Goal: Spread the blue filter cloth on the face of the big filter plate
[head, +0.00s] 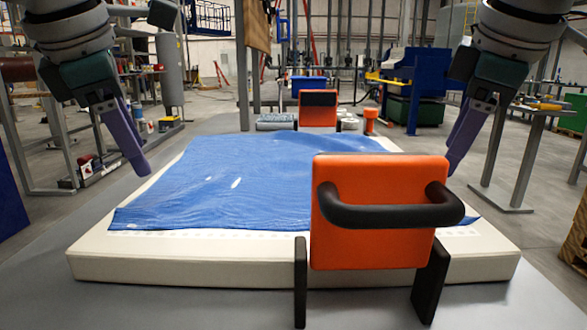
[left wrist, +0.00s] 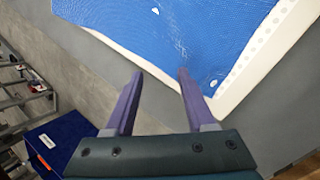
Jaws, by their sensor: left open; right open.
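The blue filter cloth (head: 225,190) lies over most of the white filter plate (head: 170,268), with low ripples, a raised fold towards the far side and small white spots. A white strip of plate with small dots shows along its near edge. In the left wrist view a cloth corner (left wrist: 205,75) lies near the plate's corner (left wrist: 222,108). My left gripper (head: 138,165) is open and empty, above the plate's left side; its fingers (left wrist: 160,78) are apart near that corner. My right gripper (head: 458,160) is open and empty at the right. The orange block hides part of the cloth's near edge.
An orange block (head: 375,180) with a black handle (head: 385,213) and black legs stands at the plate's near side. A similar orange block (head: 317,115) stands at the far side. A grey surface (head: 50,270) surrounds the plate. A grey stand (head: 510,165) is at the right.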

